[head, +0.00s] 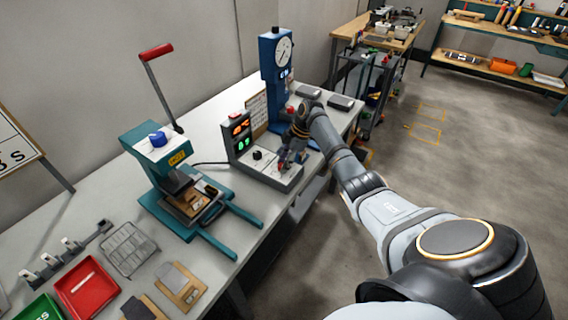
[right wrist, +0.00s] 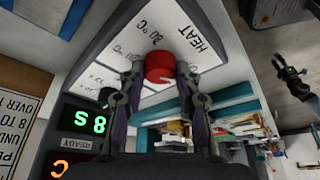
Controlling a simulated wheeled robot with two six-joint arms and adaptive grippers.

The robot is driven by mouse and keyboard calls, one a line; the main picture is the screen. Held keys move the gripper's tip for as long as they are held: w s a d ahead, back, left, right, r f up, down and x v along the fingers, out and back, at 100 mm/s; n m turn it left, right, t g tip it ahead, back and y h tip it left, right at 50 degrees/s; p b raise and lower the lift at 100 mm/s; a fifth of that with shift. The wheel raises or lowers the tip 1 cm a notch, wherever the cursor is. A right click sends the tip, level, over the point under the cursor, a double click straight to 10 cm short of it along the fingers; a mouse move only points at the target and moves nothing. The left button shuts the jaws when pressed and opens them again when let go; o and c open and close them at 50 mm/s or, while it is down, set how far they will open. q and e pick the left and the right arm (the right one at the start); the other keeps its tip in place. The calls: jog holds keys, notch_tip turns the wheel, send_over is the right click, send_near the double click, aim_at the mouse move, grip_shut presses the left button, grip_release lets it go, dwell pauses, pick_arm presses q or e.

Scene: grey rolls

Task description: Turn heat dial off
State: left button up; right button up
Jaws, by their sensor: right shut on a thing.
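The heat dial is a red round knob (right wrist: 159,68) on a pale panel marked HEAT and °C, seen in the right wrist view. My right gripper (right wrist: 159,78) is shut on it, one fingertip on each side. In the head view my right gripper (head: 291,158) reaches down to the front of the control box (head: 239,137) and largely hides the dial. The box's orange and green displays are lit. My left gripper is not in the head view; a dark jaw-like part at the right of the wrist view may be it, but I cannot tell.
A teal press (head: 165,150) with a red-handled lever stands left of the box. A blue dial-gauge stand (head: 277,75) stands behind it. A black knob (head: 257,155) sits on the box's base. A red tray (head: 88,287) and wire rack (head: 128,248) lie at the near left.

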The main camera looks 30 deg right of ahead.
jog(key=o, duration=1.1)
jog(key=shift+o, duration=0.2)
jog(key=v, duration=1.2)
jog(key=shift+d, duration=0.15)
